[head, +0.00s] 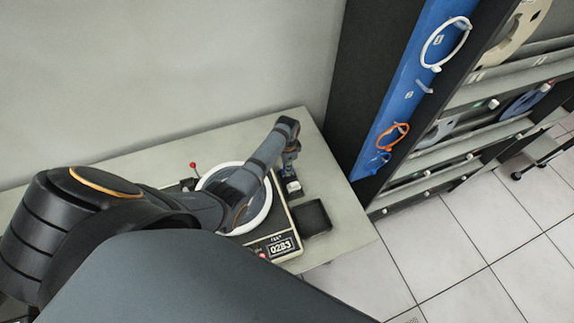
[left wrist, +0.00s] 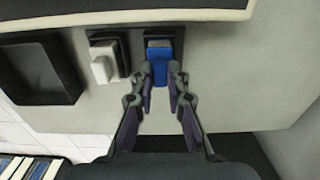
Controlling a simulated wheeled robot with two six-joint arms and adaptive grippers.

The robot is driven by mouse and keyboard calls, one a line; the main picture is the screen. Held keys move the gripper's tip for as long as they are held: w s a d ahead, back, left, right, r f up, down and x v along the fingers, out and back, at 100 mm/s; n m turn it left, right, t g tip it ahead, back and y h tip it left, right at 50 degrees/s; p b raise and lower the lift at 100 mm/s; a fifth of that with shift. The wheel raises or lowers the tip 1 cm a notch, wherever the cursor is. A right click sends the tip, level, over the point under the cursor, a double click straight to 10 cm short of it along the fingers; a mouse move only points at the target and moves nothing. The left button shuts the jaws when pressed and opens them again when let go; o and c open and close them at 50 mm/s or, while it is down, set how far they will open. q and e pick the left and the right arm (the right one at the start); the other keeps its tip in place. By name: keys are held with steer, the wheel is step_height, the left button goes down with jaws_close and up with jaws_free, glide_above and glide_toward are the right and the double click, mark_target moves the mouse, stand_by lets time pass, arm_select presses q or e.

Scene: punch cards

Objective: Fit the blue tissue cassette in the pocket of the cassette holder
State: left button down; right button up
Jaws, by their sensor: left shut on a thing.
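The blue tissue cassette (left wrist: 158,58) stands between my left gripper's fingertips (left wrist: 162,72) in the left wrist view. The fingers are shut on its sides. Its far end lies over a black holder (left wrist: 176,32), whose rim shows around it; I cannot tell how deep the cassette sits. A white cassette (left wrist: 103,66) sits in a similar black holder just to the left. In the head view my left gripper (head: 291,158) points down at the table's right part, and the blue cassette is mostly hidden there. My right gripper is not in view.
A black open tray (left wrist: 42,68) lies left of the white cassette. A device with a round white ring (head: 262,212) and a 0283 display (head: 280,247) stands close by on the table (head: 340,205). A dark rack with a blue panel (head: 408,85) stands to the right.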

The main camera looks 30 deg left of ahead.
arm_select(q)
steer(key=shift+f, duration=0.5)
steer(key=c, duration=1.3)
jaws_free()
steer(key=shift+c, duration=0.7)
step_height(320, 180, up, 3)
steer(key=shift+f+p, duration=0.1)
steer(key=shift+p, duration=0.95)
steer(key=shift+r, duration=2.65)
